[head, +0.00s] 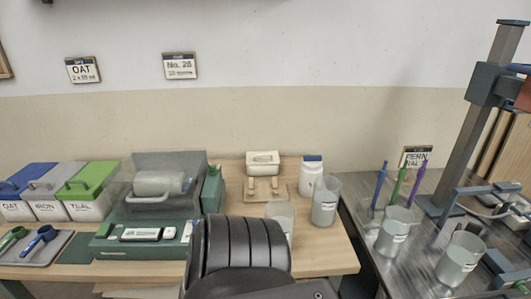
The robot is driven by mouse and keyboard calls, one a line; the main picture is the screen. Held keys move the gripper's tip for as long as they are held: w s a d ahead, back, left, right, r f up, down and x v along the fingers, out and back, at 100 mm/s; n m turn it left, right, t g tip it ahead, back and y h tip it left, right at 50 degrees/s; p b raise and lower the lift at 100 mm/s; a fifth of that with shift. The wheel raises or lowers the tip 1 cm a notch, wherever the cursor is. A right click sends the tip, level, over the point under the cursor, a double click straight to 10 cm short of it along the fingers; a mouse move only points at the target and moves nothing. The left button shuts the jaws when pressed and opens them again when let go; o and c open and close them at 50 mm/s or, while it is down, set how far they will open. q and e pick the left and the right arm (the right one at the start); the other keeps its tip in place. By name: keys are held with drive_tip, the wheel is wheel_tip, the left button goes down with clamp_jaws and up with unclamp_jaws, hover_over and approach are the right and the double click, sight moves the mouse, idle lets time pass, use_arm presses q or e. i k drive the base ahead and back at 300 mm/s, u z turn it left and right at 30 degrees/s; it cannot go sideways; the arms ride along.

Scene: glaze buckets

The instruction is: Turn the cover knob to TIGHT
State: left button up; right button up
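A dark green machine (115,246) stands on the wooden table, with a see-through smoky cover (190,160) over a pale cylinder (158,183). A light handle (147,199) runs along the cover's front. Its front panel (141,234) has a pale display and small light parts at its right end. I cannot make out which part is the cover knob, nor read a TIGHT mark. A large dark ribbed part of my own arm fills the bottom middle and hides the area right of the machine's front. Neither gripper shows in the head view.
Lidded blue, grey and green bins (87,208) stand left, behind a tray (40,257) of scoops. A metal table (418,268) with buckets and a tall stand is farther right.

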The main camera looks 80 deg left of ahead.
sight(212, 170)
drive_tip(key=i, duration=1.1)
drive_tip(key=u, duration=3)
